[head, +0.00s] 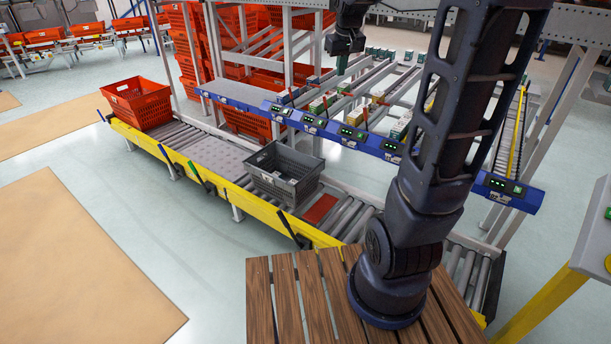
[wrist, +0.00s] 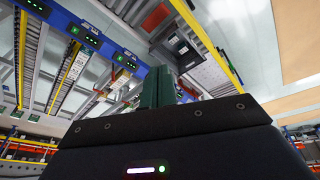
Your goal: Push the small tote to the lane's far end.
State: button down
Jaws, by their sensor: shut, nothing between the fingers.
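A low grey tote (head: 284,173), which looks like the small tote, sits upright on the roller lane (head: 205,155), around its middle. It also shows in the wrist view (wrist: 186,48). A taller orange tote (head: 138,104) stands at the lane's far left end. My gripper (head: 342,66) is raised over the blue-fronted rack, behind and above the grey tote and clear of it. Its green fingers (wrist: 160,88) are together, with nothing held. The tote's underside is hidden.
A flat red plate (head: 320,209) lies on the rollers just right of the grey tote. A yellow rail (head: 180,168) with upright levers runs along the lane's front. The blue-fronted rack (head: 330,128) holds small boxes behind it. The lane between the two totes is clear.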

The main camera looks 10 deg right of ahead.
jog(key=w+a+f+n+g, duration=0.1)
jog(key=w+f, duration=0.6)
jog(key=w, duration=0.4)
jog(key=w+a+f+n, duration=0.1)
jog(key=w+a+f, duration=0.1)
jog(key=w+f, duration=0.65)
jog(key=w+a+f+n+g, duration=0.1)
jog(key=w+f, duration=0.5)
jog(key=w, duration=0.7)
jog(key=w+a+f+n, duration=0.1)
jog(key=w+f, duration=0.3)
jog(key=f, duration=0.6)
jog(key=w+a+f+n, duration=0.1)
jog(key=w+f, duration=0.4)
jog(key=f, duration=0.5)
notch_tip(320, 180, down, 31)
jog(key=d+n+g, duration=0.1)
jog(key=shift+s+d, duration=0.25)
jog(key=shift+s, duration=0.05)
